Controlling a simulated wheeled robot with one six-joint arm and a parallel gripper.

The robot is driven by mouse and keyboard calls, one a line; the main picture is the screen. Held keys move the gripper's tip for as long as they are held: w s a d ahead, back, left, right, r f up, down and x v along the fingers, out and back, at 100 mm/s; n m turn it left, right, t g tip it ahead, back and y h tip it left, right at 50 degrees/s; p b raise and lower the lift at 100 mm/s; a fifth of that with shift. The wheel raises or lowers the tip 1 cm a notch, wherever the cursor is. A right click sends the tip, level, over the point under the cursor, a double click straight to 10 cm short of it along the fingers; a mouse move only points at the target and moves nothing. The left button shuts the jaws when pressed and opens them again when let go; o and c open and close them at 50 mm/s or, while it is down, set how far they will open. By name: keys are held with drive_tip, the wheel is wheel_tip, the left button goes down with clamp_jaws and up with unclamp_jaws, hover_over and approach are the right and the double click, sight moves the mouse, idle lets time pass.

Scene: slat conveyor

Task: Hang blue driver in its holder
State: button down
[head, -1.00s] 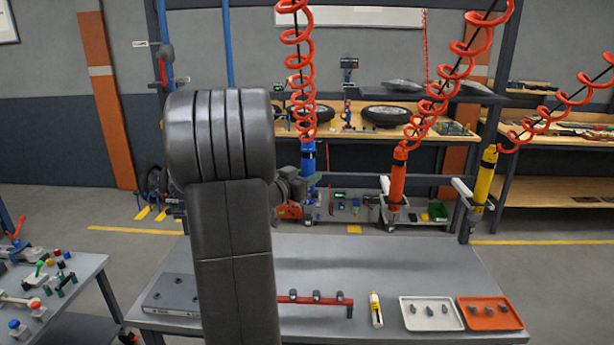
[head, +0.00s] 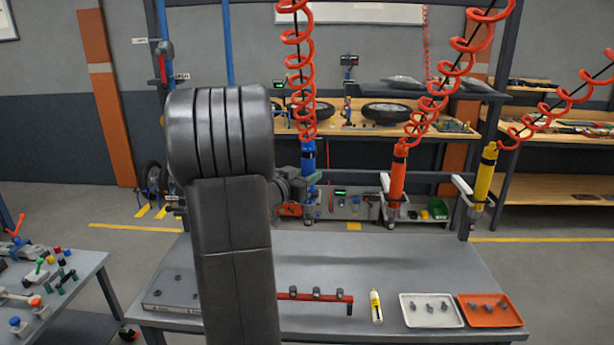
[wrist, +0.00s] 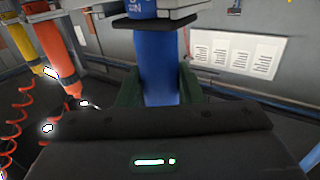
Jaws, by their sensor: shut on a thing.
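The blue driver (head: 309,158) hangs upright below a red coiled hose, left of the orange driver (head: 398,175) and yellow driver (head: 484,178). My gripper (wrist: 161,92) is shut on the blue driver's body (wrist: 160,70), with a green finger on each side.
The orange and yellow drivers hang in their pale holders on the rail to the right. Below is a grey table with a red rack (head: 315,297), a yellow-white tube (head: 376,306), a white tray (head: 431,323) and an orange tray (head: 490,323). A side table (head: 75,300) stands at left.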

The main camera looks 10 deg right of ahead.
drive_tip(key=shift+f, duration=0.2)
drive_tip(key=c, duration=0.9)
unclamp_jaws()
drive_tip(key=shift+f, duration=0.1)
drive_tip(key=b+v, duration=0.2)
drive_tip(key=v, duration=1.2)
drive_tip(key=shift+d, duration=0.15)
drive_tip(key=p+x, duration=0.2)
drive_tip(key=x, duration=1.1)
drive_tip(key=shift+w+d, duration=0.2)
drive_tip(key=shift+w, duration=0.05)
